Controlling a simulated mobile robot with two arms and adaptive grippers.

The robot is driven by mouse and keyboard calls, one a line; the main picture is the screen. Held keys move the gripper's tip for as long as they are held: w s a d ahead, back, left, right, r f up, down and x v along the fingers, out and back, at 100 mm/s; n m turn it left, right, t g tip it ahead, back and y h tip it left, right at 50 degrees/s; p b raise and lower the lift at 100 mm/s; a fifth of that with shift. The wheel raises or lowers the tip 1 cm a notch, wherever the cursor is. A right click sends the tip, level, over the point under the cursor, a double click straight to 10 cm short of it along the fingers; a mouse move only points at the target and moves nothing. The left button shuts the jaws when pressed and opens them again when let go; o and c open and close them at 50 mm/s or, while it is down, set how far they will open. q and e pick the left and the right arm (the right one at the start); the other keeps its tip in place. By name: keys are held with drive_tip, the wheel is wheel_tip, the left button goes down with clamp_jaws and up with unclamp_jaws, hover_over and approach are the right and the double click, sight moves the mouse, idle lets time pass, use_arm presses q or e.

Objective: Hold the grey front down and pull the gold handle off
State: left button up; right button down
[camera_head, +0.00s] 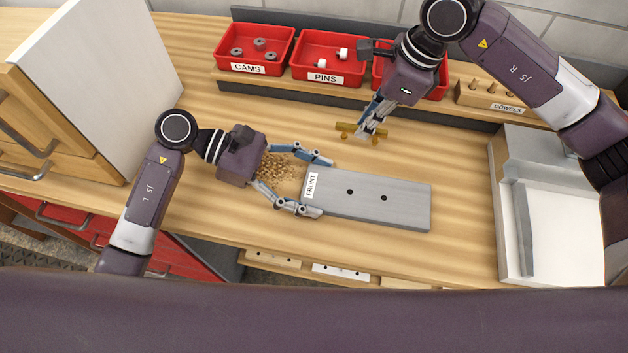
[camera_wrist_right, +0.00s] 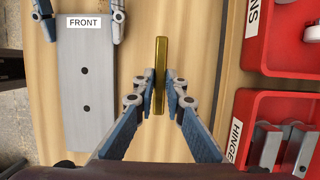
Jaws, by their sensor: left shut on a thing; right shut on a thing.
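The grey front (camera_head: 405,199) lies flat on the wooden bench, with a FRONT label at its left end and two dark holes along its middle. My left gripper (camera_head: 323,187) is shut on the front's left end, one finger on each long edge. The gold handle (camera_head: 350,129) is off the front, behind it in the head view. My right gripper (camera_head: 372,132) is shut on the handle near its middle. In the right wrist view the handle (camera_wrist_right: 161,52) stands between the fingertips, and the front (camera_wrist_right: 88,105) lies to its left, apart from it.
Red bins marked CAMS (camera_head: 231,67) and PINS (camera_head: 304,75) stand along the back, with a third bin partly behind my right arm. A wooden DOWELS block (camera_head: 470,98) is at back right. Wood-coloured pellets (camera_head: 280,169) lie by my left gripper.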

drive_tip(key=shift+f, duration=0.6)
drive_tip(key=c, duration=1.9)
unclamp_jaws()
drive_tip(key=v, duration=1.2)
